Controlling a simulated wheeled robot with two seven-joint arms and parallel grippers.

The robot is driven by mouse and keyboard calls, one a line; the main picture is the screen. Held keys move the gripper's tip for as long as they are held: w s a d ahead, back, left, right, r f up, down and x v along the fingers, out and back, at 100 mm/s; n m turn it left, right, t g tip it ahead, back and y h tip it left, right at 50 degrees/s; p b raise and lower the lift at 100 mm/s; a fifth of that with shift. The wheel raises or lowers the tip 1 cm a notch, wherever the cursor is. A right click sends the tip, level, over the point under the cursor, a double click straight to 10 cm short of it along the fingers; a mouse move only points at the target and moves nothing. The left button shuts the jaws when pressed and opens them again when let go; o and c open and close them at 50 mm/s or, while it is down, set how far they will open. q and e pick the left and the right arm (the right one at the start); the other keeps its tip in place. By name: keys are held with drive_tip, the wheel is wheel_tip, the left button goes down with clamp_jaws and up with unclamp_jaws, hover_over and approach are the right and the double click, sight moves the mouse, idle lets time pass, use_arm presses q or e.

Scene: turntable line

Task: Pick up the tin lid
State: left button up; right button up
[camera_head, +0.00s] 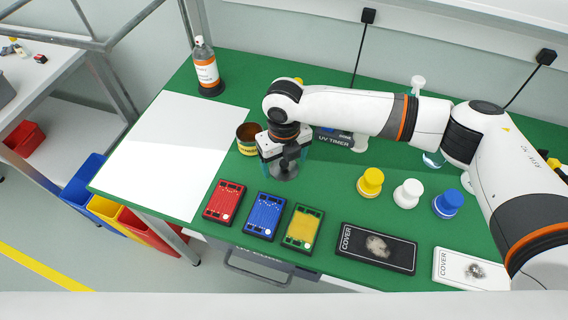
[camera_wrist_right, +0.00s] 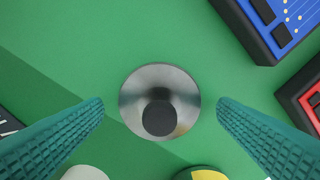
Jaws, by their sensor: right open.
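The tin lid (camera_wrist_right: 188,92) is a round, shiny metal disc with a dark knob in its middle, lying on the green table. In the head view the lid (camera_head: 285,175) is partly hidden under my right gripper (camera_head: 284,160). In the wrist view the teal fingers of the right gripper (camera_wrist_right: 161,104) are spread wide, one on each side of the lid, with green table showing between them and it. The gripper is open and empty. An open tin (camera_head: 247,146) with a yellow label stands just left of the gripper. My left gripper is out of view.
Red (camera_head: 224,201), blue (camera_head: 264,215) and yellow-green (camera_head: 302,228) boxes lie in front. Yellow (camera_head: 370,183), white (camera_head: 408,193) and blue (camera_head: 448,203) knobbed pieces stand to the right. A UV timer (camera_head: 334,138) is behind, a spray bottle (camera_head: 207,70) at the back left.

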drive_tip(key=shift+f, duration=0.25)
drive_tip(key=c, duration=0.9)
